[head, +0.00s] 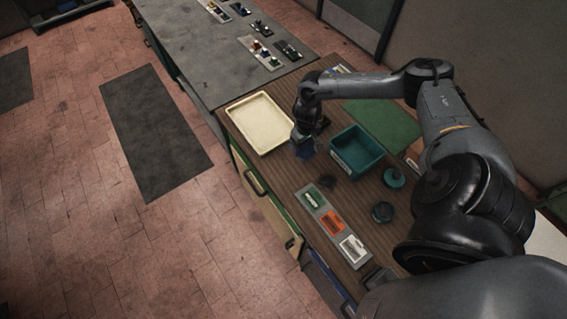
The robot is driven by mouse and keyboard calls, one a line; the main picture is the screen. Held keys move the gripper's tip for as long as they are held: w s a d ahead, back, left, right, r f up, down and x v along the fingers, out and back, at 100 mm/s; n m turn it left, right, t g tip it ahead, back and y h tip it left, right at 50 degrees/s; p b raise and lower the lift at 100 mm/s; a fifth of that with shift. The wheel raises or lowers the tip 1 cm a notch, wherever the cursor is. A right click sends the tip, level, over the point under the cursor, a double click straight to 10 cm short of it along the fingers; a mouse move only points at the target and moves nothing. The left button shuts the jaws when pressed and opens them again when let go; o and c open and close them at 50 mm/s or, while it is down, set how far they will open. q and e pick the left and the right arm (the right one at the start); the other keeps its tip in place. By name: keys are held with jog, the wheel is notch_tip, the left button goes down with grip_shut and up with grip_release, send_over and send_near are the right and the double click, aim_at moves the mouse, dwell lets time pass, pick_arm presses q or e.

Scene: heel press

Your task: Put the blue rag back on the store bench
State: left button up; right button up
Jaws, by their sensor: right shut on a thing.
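My right gripper (301,137) points down over the brown slatted bench top (335,185), between a cream tray and a teal bin. It is shut on the blue rag (306,151), a small dark blue bunch showing just below the fingers. The fingers and wrist hide part of the rag. I cannot tell whether the rag touches the bench top. My left gripper is not in view.
The cream tray (261,122) is left of the gripper, the teal bin (356,151) right. A green mat (383,124) lies behind. Round teal (393,178) and dark (382,212) items and a card strip (332,224) lie nearer. A grey bench (205,45) adjoins at the back.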

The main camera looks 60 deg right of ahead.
jog(key=w+a+f, duration=0.4)
jog(key=w+a, duration=0.1)
jog(key=shift+w+a+f, duration=0.1)
jog(key=shift+a+f, duration=0.1)
jog(key=shift+a, duration=0.1)
jog(key=shift+f, duration=2.05)
jog(key=shift+f, duration=0.1)
jog(key=o, duration=1)
